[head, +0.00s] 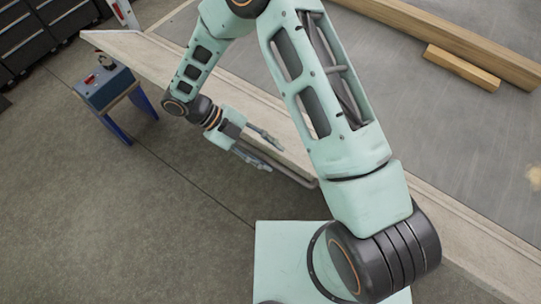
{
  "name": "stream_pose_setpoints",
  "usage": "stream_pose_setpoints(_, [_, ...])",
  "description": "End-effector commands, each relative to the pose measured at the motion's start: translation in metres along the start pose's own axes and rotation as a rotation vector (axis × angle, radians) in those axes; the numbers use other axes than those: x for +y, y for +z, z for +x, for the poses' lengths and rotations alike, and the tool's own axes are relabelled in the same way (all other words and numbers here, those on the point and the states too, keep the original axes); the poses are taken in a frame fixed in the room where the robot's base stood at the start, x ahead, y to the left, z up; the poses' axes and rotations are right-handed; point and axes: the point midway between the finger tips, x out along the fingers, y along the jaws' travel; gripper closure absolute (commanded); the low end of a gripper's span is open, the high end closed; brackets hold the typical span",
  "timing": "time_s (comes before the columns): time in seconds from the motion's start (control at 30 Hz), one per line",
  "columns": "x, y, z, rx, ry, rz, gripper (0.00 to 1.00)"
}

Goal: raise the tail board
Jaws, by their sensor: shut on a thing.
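The tail board (145,58) is a long pale wooden board along the near edge of the grey trailer bed. It runs from the upper left to the lower right, and my arm hides part of its middle. Its exact tilt is hard to tell from this view. A thin grey bar handle (297,177) runs along its outer side. My gripper (272,157) is at the left part of this handle, with its fingers shut on it. The exact contact is small and partly hidden by the fingers.
The trailer bed (440,125) carries a long timber beam (440,38) and a shorter wooden block (461,67) at the upper right.

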Motion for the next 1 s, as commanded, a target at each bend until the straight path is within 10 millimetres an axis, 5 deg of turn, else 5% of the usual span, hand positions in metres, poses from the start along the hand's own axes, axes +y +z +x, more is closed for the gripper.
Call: stream_pose_setpoints(1.0, [-0.038, 0.012, -0.064, -0.009, -0.004, 0.007, 0.70])
